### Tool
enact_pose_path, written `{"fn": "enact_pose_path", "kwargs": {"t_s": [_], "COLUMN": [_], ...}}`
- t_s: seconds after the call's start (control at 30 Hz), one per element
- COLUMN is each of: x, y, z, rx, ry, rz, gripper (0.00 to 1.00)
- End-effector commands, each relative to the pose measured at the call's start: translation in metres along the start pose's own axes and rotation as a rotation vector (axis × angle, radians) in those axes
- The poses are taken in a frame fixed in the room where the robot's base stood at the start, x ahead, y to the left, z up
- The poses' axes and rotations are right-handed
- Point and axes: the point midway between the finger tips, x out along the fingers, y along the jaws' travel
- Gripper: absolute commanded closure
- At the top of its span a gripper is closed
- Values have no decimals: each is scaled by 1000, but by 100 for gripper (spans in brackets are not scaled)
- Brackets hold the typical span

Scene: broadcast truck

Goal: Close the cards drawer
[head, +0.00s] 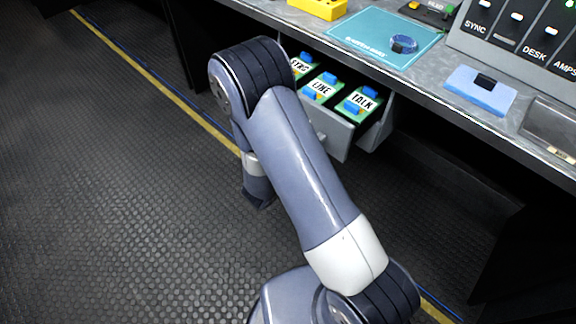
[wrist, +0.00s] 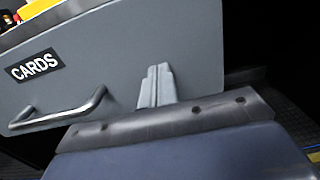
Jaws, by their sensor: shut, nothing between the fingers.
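The cards drawer (head: 333,134) stands pulled out from under the desk in the head view, with its front partly behind my arm. Its grey front (wrist: 190,50) fills much of the wrist view, with a black CARDS label (wrist: 34,65) and a metal bar handle (wrist: 62,118) at the left. My gripper (wrist: 157,72) is shut and empty. Its fingertips are against or very close to the drawer front, to the right of the handle; I cannot tell whether they touch. My fingertips are hidden in the head view.
Green cards with blue clips, including LINE (head: 322,87) and TALK (head: 362,101), lie in the drawer. Above it, the desk holds a teal mat (head: 375,36) with a dark round object (head: 404,44), a blue pad (head: 482,90) and a switch panel (head: 520,30). The floor at left is clear.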

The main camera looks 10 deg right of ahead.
Motion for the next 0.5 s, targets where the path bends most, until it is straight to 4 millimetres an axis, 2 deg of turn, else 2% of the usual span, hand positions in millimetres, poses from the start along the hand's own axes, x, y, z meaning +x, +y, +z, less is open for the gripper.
{"fn": "enact_pose_path", "kwargs": {"t_s": [0.03, 0.2, 0.5], "x": [16, 64, 139], "y": [-2, -2, -1], "z": [-2, -2, -2], "rx": [3, 4, 3], "ry": [0, -1, -2], "rz": [-9, -8, -5], "gripper": [100, 100, 100]}}
